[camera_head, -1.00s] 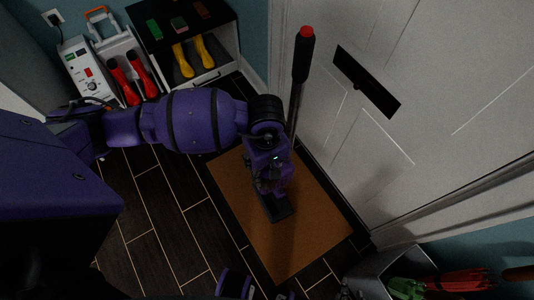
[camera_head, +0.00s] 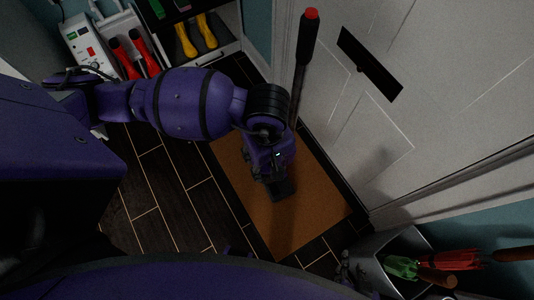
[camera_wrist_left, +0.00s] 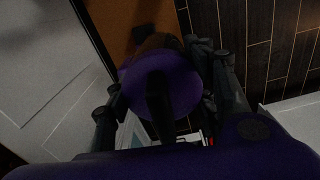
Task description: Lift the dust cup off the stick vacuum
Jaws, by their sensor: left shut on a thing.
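The stick vacuum stands upright on the orange mat by the door. Its black handle with a red top (camera_head: 305,42) and its dark floor head (camera_head: 281,189) show in the head view. My left gripper comes down over the vacuum's body, which it and the wrist mostly hide. In the left wrist view the fingers of my left gripper (camera_wrist_left: 163,95) lie on either side of a rounded purple part, the dust cup (camera_wrist_left: 182,88), and are shut on it. I cannot tell whether the cup is apart from the body. My right gripper (camera_head: 347,268) shows partly at the bottom; its opening is unclear.
The white panelled door (camera_head: 440,110) stands close to the right of the vacuum. The orange mat (camera_head: 308,208) lies on dark floor tiles. A grey bin (camera_head: 366,262) with umbrellas stands lower right. Red boots (camera_head: 128,62) and yellow boots (camera_head: 187,42) are at upper left.

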